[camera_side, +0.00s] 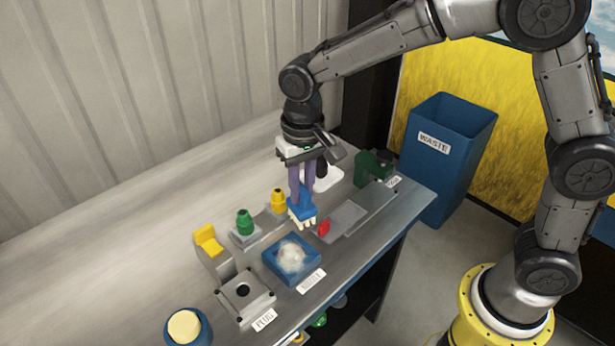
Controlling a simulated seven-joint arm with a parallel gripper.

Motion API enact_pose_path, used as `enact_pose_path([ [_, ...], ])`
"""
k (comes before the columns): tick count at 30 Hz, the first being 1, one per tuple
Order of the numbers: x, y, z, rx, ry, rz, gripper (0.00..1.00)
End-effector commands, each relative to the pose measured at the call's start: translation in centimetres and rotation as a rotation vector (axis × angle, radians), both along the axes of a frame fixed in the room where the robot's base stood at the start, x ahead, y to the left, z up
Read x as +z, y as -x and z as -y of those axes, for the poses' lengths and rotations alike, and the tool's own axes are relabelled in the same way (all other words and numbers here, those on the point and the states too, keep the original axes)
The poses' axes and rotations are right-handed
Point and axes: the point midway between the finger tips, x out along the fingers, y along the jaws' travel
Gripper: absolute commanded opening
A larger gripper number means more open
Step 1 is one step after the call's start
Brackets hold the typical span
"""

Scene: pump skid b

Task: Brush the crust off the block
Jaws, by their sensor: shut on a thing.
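The block (277,266) is blue and square and lies on the bench, with a rough whitish crust (291,256) on the middle of its top. My gripper (301,188), with purple fingers, points down and is shut on a blue brush (301,206) with pale bristles. The bristles face down. In the picture they show just above and right of the crust, apart from it; their exact height over the bench cannot be told. The fingers hide part of the brush handle.
A plate marked PLUG (246,297) sits left of the block. A red piece (323,228), a green knob (244,222), a yellow knob (278,200) and a green clamp-like fixture (373,168) stand nearby. A blue waste bin (452,135) is beyond the bench's right end. The back-left bench is clear.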

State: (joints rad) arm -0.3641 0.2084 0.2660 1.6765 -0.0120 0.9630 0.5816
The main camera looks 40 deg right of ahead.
Motion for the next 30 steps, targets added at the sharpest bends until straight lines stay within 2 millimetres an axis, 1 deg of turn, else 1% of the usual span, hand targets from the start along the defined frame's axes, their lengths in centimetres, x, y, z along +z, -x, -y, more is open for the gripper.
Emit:
enact_pose_path([
  [20, -5.9, 0.0, 0.1, -0.001, 0.002, -0.002, 0.0],
  [24, -7.8, 0.0, 0.1, -0.001, 0.002, -0.005, 0.0],
  [25, -7.5, -0.1, -0.4, 0.001, 0.0, 0.0, 0.0],
  [30, -7.6, -0.1, -2.0, 0.001, 0.001, -0.001, 0.0],
])
